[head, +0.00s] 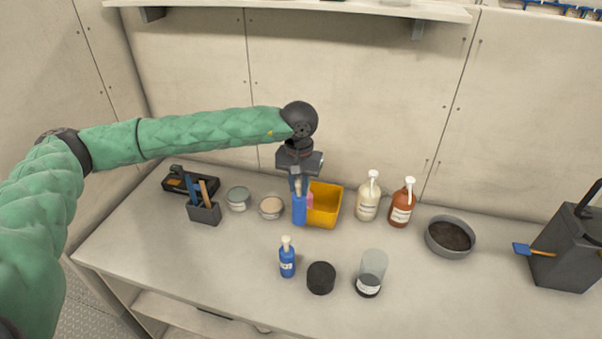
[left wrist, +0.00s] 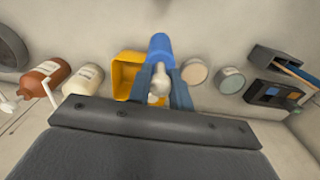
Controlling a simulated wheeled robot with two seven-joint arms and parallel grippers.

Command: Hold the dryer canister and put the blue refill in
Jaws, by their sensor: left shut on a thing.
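The dryer canister (head: 372,268), a clear cylinder with a dark labelled base, stands upright at the front of the counter. A round black lid-like piece (head: 321,278) lies to its left. My left gripper (head: 298,186) points down at the yellow bin's left side. It is shut on the pale top of a blue cylinder, which I take for the blue refill (head: 299,210). In the left wrist view the blue refill (left wrist: 160,47) hangs beyond the fingers (left wrist: 160,90). I cannot tell whether its bottom touches anything. My right gripper is not in view.
The yellow bin (head: 328,204) holds something pink. A blue pump bottle (head: 287,262) stands left of the black piece. Cream (head: 367,200) and brown (head: 401,207) bottles, a grey bowl (head: 450,237), two round tins and a tool holder (head: 204,213) stand around. The front right counter is clear.

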